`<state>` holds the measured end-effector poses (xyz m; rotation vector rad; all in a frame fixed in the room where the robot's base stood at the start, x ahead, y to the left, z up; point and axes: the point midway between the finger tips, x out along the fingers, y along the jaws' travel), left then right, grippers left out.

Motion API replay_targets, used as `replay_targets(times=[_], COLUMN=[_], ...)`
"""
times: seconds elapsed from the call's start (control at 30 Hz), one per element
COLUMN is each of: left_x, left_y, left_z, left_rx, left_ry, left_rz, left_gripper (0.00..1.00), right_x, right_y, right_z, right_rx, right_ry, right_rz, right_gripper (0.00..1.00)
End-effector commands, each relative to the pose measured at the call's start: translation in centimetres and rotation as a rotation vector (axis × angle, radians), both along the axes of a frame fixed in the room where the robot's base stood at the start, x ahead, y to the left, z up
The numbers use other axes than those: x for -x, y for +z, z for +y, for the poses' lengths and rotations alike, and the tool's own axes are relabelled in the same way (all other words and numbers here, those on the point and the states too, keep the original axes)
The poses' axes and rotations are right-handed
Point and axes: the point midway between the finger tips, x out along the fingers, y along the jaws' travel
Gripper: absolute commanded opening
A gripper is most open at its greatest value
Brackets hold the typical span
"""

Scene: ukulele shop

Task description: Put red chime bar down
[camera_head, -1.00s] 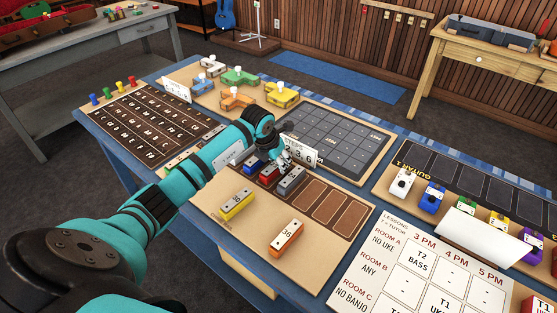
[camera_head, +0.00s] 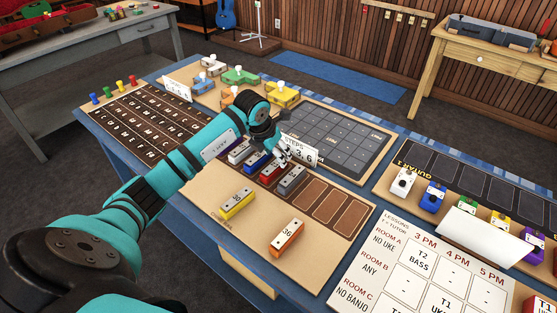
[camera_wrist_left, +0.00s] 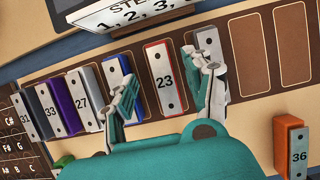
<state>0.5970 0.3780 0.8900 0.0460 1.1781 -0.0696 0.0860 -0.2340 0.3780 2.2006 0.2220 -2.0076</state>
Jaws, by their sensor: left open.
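In the left wrist view the red bar (camera_wrist_left: 165,80) lies between my fingers, with gaps on both sides. My left gripper (camera_head: 280,152) is open just over the row; its fingers (camera_wrist_left: 166,88) are spread apart and hold nothing. My right gripper is not in view.
A yellow bar (camera_head: 238,204) and an orange bar (camera_head: 286,237) lie on the board's bare front part. Empty slots (camera_head: 332,206) continue to the right. A white steps card (camera_head: 300,150) stands right behind the row, close to my gripper.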

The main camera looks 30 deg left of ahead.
Motion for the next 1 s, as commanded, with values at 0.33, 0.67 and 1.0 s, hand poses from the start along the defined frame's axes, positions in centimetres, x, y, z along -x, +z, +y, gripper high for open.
replay_targets(times=[0.33, 0.67, 1.0], left_x=[2.4, 2.9, 2.9], left_y=[5.9, 6.9, 6.8], left_z=[0.2, 0.2, 0.2], left_rx=[-0.002, 0.0, 0.0], left_ry=[0.0, 0.0, 0.0], left_rz=[-0.003, 0.001, 0.001], left_gripper=[0.52, 0.52, 0.52], right_x=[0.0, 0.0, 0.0], right_y=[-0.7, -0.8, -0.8], right_z=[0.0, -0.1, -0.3], right_rx=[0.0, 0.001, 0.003], right_ry=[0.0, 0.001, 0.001], right_rz=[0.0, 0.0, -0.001], right_gripper=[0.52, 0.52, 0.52])
